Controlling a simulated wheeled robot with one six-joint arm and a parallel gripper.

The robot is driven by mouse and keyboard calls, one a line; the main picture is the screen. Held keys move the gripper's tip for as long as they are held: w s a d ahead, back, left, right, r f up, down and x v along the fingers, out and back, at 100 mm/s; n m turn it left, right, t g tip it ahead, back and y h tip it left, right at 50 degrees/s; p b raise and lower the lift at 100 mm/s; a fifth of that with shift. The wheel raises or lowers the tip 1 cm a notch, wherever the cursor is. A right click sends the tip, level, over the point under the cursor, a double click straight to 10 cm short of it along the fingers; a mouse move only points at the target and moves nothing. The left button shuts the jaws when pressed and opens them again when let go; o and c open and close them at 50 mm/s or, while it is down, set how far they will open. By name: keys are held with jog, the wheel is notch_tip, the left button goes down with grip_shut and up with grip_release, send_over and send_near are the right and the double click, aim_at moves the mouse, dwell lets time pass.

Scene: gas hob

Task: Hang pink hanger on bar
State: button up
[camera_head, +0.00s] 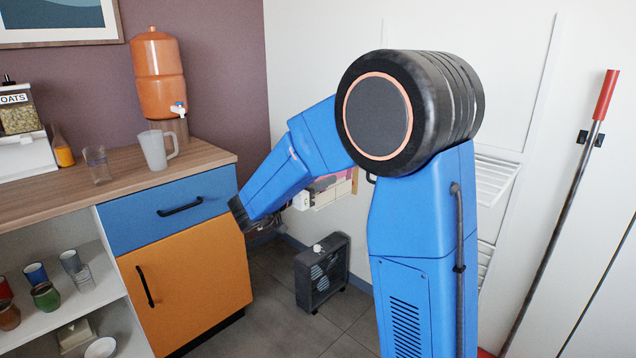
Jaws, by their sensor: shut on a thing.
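My blue arm fills the middle of the view and reaches down to the left, with a dark joint at its far end near the orange cabinet. My gripper does not show. I cannot make out the pink hanger or the bar for certain. A small pinkish and cream patch (325,184) shows just behind my arm, mostly covered by it, and I cannot tell what it is.
A wood-topped counter (50,190) with a blue drawer (165,210) and orange door (190,280) stands left. A dark box fan (322,272) is on the floor behind my arm. A white slatted rack (494,180) is on the right wall, near a red-handled pole (560,210).

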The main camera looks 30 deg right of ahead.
jog(key=shift+x, duration=2.2)
jog(key=shift+f, duration=1.4)
jog(key=o, duration=1.2)
jog(key=shift+a, duration=0.1)
jog(key=v, duration=1.7)
jog(key=shift+a, duration=0.2)
